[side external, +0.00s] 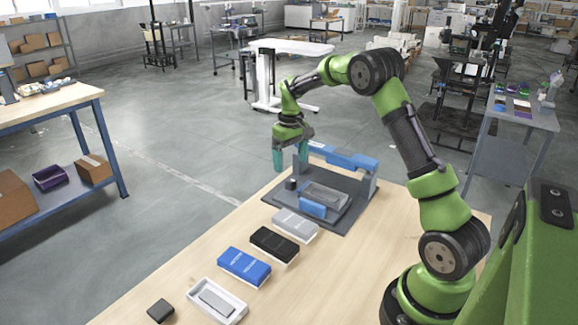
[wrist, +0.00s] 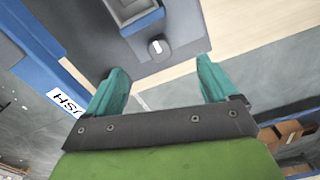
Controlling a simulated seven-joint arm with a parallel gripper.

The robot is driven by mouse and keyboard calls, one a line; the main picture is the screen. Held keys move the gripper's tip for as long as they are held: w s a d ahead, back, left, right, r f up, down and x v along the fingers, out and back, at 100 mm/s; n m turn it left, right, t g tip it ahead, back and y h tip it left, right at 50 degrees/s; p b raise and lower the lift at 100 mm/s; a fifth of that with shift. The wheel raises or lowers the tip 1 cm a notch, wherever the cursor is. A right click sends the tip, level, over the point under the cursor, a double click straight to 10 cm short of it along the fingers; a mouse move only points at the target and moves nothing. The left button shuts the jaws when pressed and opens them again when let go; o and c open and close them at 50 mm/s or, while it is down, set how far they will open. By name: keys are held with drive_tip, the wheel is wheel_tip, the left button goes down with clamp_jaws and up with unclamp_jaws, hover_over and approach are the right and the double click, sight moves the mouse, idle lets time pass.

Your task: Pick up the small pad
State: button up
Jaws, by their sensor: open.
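My gripper (side external: 291,160) is open and empty, its teal fingers pointing down above the far left part of a grey base plate (side external: 338,226). A small dark block (side external: 291,184) stands on the plate just below the fingers. In the wrist view a small dark round-edged piece with a white mark (wrist: 157,47) lies ahead of and between the open fingertips (wrist: 160,72), apart from them. A small black square pad (side external: 160,311) lies alone at the table's near left end, far from my gripper. I cannot tell which piece the task calls the small pad.
A blue and grey fixture (side external: 345,157) spans the plate's back, and a grey tray with a blue block (side external: 313,208) sits on it. A grey box (side external: 296,224), black box (side external: 274,244), blue box (side external: 244,266) and white tray (side external: 236,306) line the wooden table.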

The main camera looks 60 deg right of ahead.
drive_tip(key=w+a+r+n, duration=0.1)
drive_tip(key=w+a+r, duration=0.1)
drive_tip(key=a, duration=0.4)
wheel_tip(320, 180, up, 5)
drive_tip(key=n, duration=0.3)
hover_over(243, 262)
wheel_tip(243, 262, down, 10)
drive_tip(key=shift+a+f, duration=0.1)
drive_tip(key=shift+f, duration=3.2)
